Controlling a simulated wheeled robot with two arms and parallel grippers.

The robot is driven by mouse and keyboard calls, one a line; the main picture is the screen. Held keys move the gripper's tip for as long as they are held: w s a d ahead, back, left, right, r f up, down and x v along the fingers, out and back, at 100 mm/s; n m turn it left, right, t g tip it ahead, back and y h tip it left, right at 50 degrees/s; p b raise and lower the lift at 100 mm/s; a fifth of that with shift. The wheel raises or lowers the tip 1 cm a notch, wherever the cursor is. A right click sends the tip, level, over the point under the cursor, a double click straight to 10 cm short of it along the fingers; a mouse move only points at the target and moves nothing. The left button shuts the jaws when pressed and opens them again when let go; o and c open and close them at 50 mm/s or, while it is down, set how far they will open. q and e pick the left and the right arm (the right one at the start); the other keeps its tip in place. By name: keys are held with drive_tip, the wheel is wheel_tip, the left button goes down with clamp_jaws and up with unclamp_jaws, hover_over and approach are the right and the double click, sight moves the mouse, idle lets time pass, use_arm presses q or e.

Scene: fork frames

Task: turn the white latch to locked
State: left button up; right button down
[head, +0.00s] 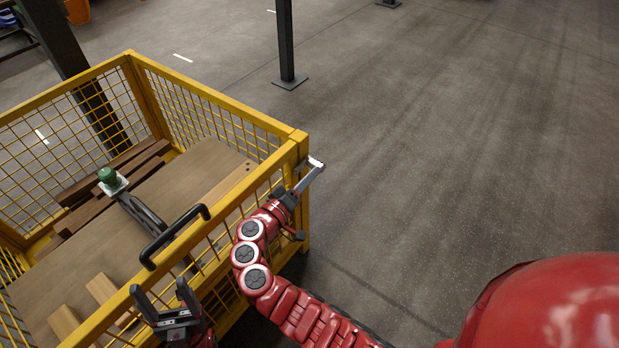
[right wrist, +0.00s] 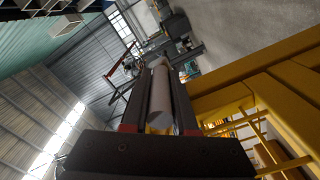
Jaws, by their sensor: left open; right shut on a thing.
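The white latch (head: 317,162) shows as a small pale piece beside the top right corner of the yellow mesh cart (head: 225,101). In the right wrist view the latch is a whitish rod (right wrist: 160,97) lying lengthwise between the two dark fingers. My right gripper (head: 307,178) is shut on it, just outside the corner post; the fingers also show in the right wrist view (right wrist: 160,75). The latch's mounting and exact angle are hard to make out. My left gripper (head: 163,293) is open and empty near the cart's near rail, left of my right arm.
A black handle (head: 174,234) stands on the near rail between my grippers. Inside the cart lie a wooden board (head: 190,172), dark planks and a green-topped metal part (head: 107,175). A dark post (head: 286,42) stands behind. The floor (head: 450,150) to the right is clear.

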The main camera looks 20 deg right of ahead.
drive_tip(key=shift+d+r, duration=0.1)
drive_tip(key=c, duration=0.7)
unclamp_jaws()
drive_tip(key=shift+w, duration=0.1)
drive_tip(key=p+v, duration=0.1)
drive_tip(key=v, duration=0.6)
drive_tip(key=shift+s, duration=0.2)
